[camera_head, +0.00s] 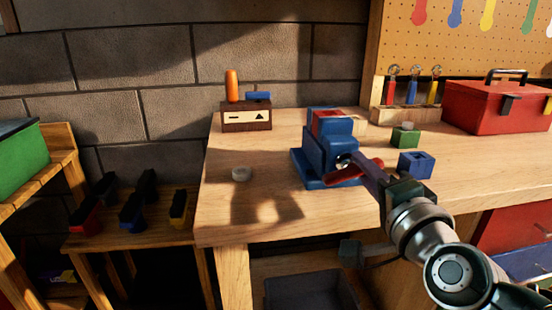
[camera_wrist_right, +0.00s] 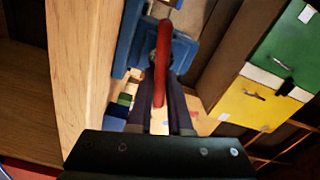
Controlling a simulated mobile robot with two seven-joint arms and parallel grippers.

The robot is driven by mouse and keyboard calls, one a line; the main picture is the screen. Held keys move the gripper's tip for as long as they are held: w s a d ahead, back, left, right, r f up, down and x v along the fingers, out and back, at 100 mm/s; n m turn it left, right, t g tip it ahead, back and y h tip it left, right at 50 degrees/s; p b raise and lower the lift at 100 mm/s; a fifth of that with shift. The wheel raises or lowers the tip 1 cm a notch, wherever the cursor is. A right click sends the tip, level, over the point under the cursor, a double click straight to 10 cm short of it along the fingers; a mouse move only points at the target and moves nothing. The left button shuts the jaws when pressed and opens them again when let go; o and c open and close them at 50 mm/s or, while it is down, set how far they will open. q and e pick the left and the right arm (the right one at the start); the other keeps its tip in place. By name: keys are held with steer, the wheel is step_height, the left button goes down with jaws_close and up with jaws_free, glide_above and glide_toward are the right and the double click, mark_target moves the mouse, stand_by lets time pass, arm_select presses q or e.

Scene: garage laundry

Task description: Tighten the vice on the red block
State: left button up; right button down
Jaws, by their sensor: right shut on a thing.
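The blue vice (camera_head: 318,152) stands on the wooden workbench, with the red block (camera_head: 332,122) seated between its jaws at the top. Its red handle (camera_head: 344,174) lies at the front, tilted up to the right. My right gripper (camera_head: 362,167) reaches in from the lower right and is shut on the red handle. In the right wrist view the red handle (camera_wrist_right: 162,65) runs between the two dark fingers (camera_wrist_right: 161,105), with part of the blue vice (camera_wrist_right: 128,40) behind. Any gap between block and jaws is too small to tell. My left gripper is out of view.
On the workbench (camera_head: 225,213), a blue block (camera_head: 416,165) and a green block (camera_head: 405,137) sit right of the vice. The front left benchtop is mostly clear.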

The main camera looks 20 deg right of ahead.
steer(key=shift+a+r, duration=0.1)
steer(key=shift+r, duration=0.1)
steer(key=c, duration=1.3)
jaws_free()
steer(key=o, duration=0.5)
steer(key=shift+s+f, duration=0.15)
steer(key=shift+f, duration=0.05)
steer(key=shift+c, duration=0.2)
steer(key=v, duration=1)
steer(key=shift+p, duration=0.4)
